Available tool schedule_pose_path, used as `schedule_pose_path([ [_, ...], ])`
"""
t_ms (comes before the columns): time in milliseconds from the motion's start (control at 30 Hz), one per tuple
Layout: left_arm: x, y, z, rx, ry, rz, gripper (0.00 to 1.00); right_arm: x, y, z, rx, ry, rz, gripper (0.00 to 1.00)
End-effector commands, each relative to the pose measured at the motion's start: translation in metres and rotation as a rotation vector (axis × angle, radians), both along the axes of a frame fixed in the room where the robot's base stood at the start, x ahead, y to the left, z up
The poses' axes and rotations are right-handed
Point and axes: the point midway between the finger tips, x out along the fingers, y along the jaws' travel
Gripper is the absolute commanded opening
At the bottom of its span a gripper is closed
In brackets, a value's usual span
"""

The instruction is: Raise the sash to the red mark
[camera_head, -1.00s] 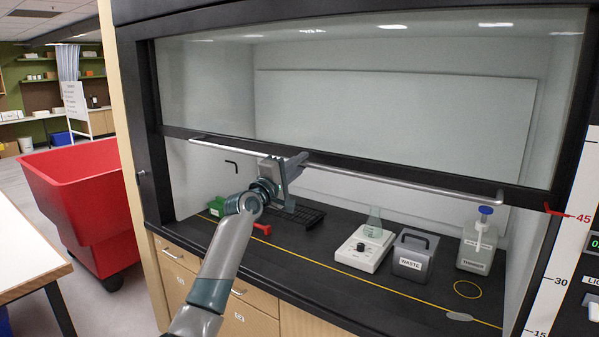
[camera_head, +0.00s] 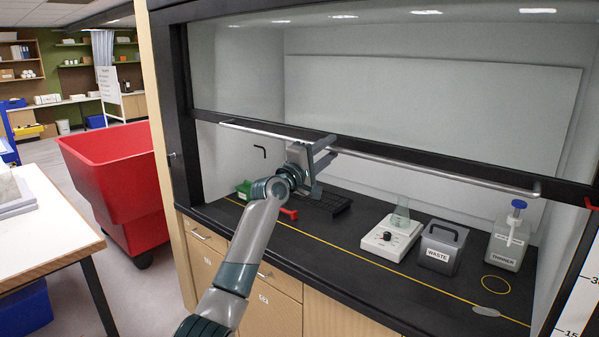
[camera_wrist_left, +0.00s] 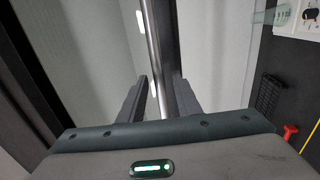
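The fume hood sash (camera_head: 420,90) is a clear pane with a dark bottom rail, and its lower edge stands well above the work surface. A long silver handle bar (camera_head: 440,173) runs along that rail. My left gripper (camera_head: 325,147) is at the bar, left of its middle. In the left wrist view the bar (camera_wrist_left: 155,50) passes between the two fingers (camera_wrist_left: 160,88), which look apart with narrow gaps beside it. A red mark (camera_head: 590,204) shows at the right edge, near the sash's bottom rail and the height scale (camera_head: 580,300). My right gripper is out of view.
Inside the hood on the black surface (camera_head: 350,255) are a flask on a white stirrer (camera_head: 391,238), a waste box (camera_head: 442,247), a thinner bottle (camera_head: 510,235) and a black rack (camera_head: 330,204). A red bin (camera_head: 115,180) and a white table (camera_head: 45,230) stand left.

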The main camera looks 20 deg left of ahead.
Motion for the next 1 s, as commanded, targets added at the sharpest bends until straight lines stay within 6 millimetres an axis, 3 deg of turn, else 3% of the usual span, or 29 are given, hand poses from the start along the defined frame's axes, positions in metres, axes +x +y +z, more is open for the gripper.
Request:
schedule_pose_path([
  [267, -0.032, 0.013, -0.011, 0.001, -0.001, 0.002, 0.31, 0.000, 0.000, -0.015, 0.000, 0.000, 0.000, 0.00],
  [800, -0.122, 0.045, -0.030, 0.002, -0.002, 0.003, 0.31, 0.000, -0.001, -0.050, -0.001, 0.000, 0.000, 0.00],
  [1000, -0.144, 0.053, -0.032, 0.001, -0.001, 0.002, 0.31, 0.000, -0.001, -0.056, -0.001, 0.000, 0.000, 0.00],
])
